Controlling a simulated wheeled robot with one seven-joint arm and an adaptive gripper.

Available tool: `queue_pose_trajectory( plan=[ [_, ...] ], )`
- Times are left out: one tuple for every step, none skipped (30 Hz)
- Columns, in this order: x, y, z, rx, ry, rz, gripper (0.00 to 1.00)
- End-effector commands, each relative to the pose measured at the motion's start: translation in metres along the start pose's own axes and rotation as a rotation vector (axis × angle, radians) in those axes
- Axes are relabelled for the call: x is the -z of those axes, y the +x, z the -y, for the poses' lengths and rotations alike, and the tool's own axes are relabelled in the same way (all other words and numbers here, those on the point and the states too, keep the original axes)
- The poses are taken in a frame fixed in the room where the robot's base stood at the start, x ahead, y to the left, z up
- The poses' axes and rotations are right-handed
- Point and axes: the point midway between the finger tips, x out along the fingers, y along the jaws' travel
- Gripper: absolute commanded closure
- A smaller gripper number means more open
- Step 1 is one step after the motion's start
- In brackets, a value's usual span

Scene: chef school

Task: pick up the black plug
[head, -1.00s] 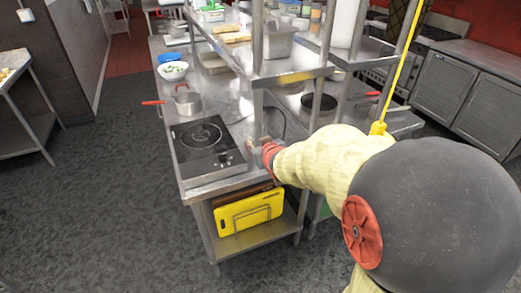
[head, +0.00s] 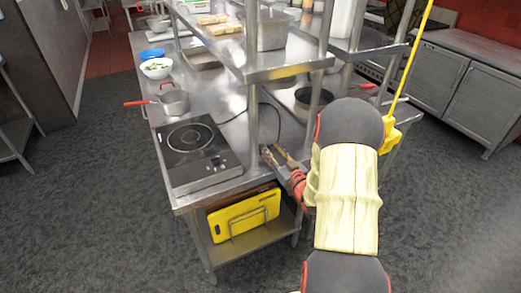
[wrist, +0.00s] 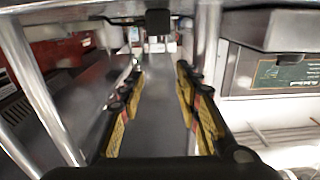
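My gripper (head: 277,158) is low beside the front shelf post, at the right of the portable cooktop (head: 193,151). In the wrist view its two yellow-padded fingers (wrist: 160,78) are spread, with nothing between them. A small black block (wrist: 158,22) with a thin dark line running left from it shows beyond the fingertips, at the top middle; it may be the black plug, but I cannot be sure. In the head view a black cord (head: 271,105) curves over the steel counter behind the post. No plug can be made out there.
Steel shelf posts (head: 254,110) and an upper shelf (head: 290,67) stand close to my gripper. A red-handled pan (head: 174,103) sits behind the cooktop. A yellow cutting board (head: 243,215) stands on the lower shelf. The floor at left is clear.

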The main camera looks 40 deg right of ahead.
Motion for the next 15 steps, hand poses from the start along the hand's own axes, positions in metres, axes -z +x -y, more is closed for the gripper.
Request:
queue_pose_trajectory(
  plan=[
    [-0.015,0.0,0.0,0.0,0.002,0.005,0.67],
    [-0.022,0.0,0.0,0.0,0.002,0.005,0.67],
    [-0.03,0.0,0.0,0.0,0.002,0.004,0.67],
    [-0.036,0.0,0.0,0.0,0.002,0.004,0.67],
    [-0.041,0.0,0.0,0.0,0.002,0.004,0.67],
    [-0.049,0.0,0.0,0.0,0.002,0.005,0.67],
    [-0.054,0.0,0.0,0.0,0.001,0.005,0.67],
    [-0.058,0.0,0.0,0.0,0.001,0.004,0.67],
    [-0.063,0.0,0.0,0.0,0.001,0.003,0.67],
    [-0.067,0.0,0.0,0.0,0.001,0.004,0.67],
    [-0.066,0.003,0.0,0.001,-0.001,0.002,0.67],
    [-0.064,0.007,0.0,0.002,-0.003,0.0,0.67],
    [-0.063,0.009,0.0,0.001,-0.003,0.001,0.67],
    [-0.063,0.011,0.0,0.001,-0.003,0.002,0.67],
    [-0.063,0.012,0.0,0.0,-0.002,0.002,0.67]
  ],
)
